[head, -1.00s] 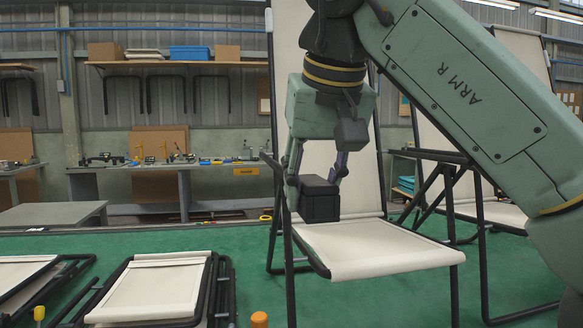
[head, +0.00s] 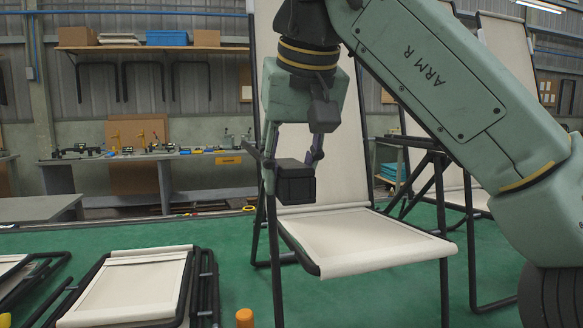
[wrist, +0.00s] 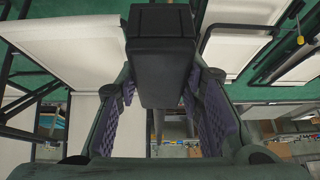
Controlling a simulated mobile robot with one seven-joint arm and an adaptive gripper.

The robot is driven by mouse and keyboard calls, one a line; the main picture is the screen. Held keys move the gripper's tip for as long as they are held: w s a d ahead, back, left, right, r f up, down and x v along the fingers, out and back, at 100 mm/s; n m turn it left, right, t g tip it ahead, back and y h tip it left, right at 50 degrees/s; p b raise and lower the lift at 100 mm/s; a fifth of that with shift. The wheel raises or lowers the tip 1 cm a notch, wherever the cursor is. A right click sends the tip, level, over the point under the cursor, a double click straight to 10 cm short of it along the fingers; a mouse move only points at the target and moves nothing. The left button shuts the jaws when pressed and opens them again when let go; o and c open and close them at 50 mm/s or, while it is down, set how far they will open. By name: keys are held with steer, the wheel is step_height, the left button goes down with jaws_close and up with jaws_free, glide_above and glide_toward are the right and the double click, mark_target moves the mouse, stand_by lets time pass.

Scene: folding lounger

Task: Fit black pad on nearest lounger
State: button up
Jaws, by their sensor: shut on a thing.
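The black pad (head: 296,186) is a small dark block held between the fingertips of my gripper (head: 290,152). In the wrist view the pad (wrist: 161,52) lies between the purple finger linings. The nearest lounger (head: 350,242) has a cream seat and backrest on a black tube frame. In the head view the pad overlaps the lower left of the backrest, near the left frame tube and above the seat's left rear corner. I cannot tell its distance from the tube. The lounger's cream seat also shows at the upper left of the wrist view (wrist: 75,42).
Folded loungers (head: 125,285) lie at the lower left, with an orange-topped post (head: 244,318) beside them. More loungers (head: 480,130) stand behind my arm at right. A workbench with tools (head: 150,158) runs along the back wall. Green floor is clear between.

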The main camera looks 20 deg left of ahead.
mark_target(278, 159)
steer(key=shift+w+a+f, duration=0.1)
steer(key=shift+w+a, duration=0.6)
steer(key=shift+w, duration=0.3)
steer(key=shift+w+a+f, duration=0.1)
steer(key=shift+w+a, duration=0.55)
steer(key=shift+w, duration=0.35)
steer(key=shift+w+a, duration=0.1)
steer(key=shift+w+a, duration=0.25)
steer(key=shift+w, duration=0.1)
steer(key=shift+w+a, duration=0.15)
steer(key=shift+w, duration=0.1)
steer(key=shift+w+a, duration=0.15)
steer(key=shift+w, duration=0.1)
steer(key=shift+w+a, duration=0.15)
steer(key=shift+w, duration=0.1)
steer(key=shift+w+a, duration=0.2)
steer(key=shift+w, duration=0.05)
steer(key=shift+w+a, duration=0.1)
steer(key=shift+w, duration=0.05)
stand_by(0.3)
steer(key=shift+w+a, duration=0.25)
steer(key=shift+w, duration=0.1)
